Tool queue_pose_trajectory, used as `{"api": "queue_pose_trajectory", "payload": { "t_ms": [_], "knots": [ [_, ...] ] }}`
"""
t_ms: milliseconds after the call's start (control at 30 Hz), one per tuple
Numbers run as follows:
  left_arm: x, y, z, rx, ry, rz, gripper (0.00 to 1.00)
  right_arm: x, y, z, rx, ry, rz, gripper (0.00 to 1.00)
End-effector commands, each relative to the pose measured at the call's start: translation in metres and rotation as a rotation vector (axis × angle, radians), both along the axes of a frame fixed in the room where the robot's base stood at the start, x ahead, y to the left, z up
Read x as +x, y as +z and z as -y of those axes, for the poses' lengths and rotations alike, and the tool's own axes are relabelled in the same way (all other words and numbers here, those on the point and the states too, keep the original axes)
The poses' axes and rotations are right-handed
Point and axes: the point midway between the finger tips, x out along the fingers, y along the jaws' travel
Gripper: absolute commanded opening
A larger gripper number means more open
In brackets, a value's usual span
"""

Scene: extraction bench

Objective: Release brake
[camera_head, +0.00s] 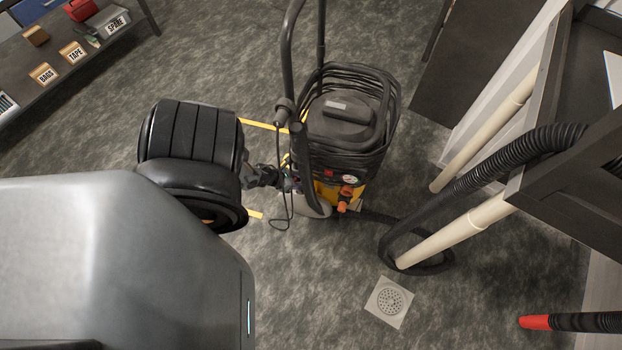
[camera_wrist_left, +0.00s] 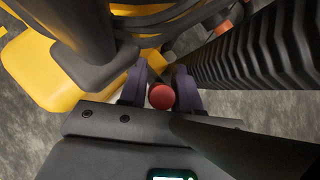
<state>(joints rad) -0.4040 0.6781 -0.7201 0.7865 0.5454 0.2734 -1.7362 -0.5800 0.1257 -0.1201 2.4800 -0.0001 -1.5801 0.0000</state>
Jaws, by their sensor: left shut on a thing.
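The yellow and black extraction machine (camera_head: 345,120) stands upright on the floor in the middle of the head view, with a black hose or cable coiled around its top. My left gripper (camera_head: 280,180) reaches in from the left, low at the machine's near left side. In the left wrist view, the left gripper (camera_wrist_left: 161,92) has its two dark fingers closed on either side of a round red knob (camera_wrist_left: 162,96), which I take for the brake's end. The rest of the brake is hidden. My right gripper is in neither view.
A ribbed black hose (camera_head: 480,170) and cream pipes (camera_head: 455,232) lie to the right, beside a dark cabinet (camera_head: 575,165). A floor drain (camera_head: 389,302) lies in front. A bench (camera_head: 70,60) with labelled boxes stands at the upper left.

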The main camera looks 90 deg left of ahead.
Motion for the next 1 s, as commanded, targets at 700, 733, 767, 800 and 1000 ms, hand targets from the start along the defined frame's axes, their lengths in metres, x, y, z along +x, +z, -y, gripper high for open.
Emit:
{"api": "queue_pose_trajectory", "payload": {
  "t_ms": [700,733,767,800,1000],
  "knots": [
    [-0.001,0.000,0.000,0.000,0.002,-0.005,0.38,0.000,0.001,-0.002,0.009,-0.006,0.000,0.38],
    [-0.002,0.000,0.000,0.000,0.003,-0.006,0.38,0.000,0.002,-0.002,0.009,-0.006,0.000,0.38],
    [-0.002,0.001,0.000,0.000,0.003,-0.006,0.38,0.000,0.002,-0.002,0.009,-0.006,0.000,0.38],
    [-0.004,0.003,0.000,0.000,0.003,-0.006,0.38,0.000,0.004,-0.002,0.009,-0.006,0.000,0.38],
    [-0.019,0.021,0.004,-0.001,0.002,-0.007,0.38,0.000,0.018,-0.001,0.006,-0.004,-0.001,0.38]
  ]
}}
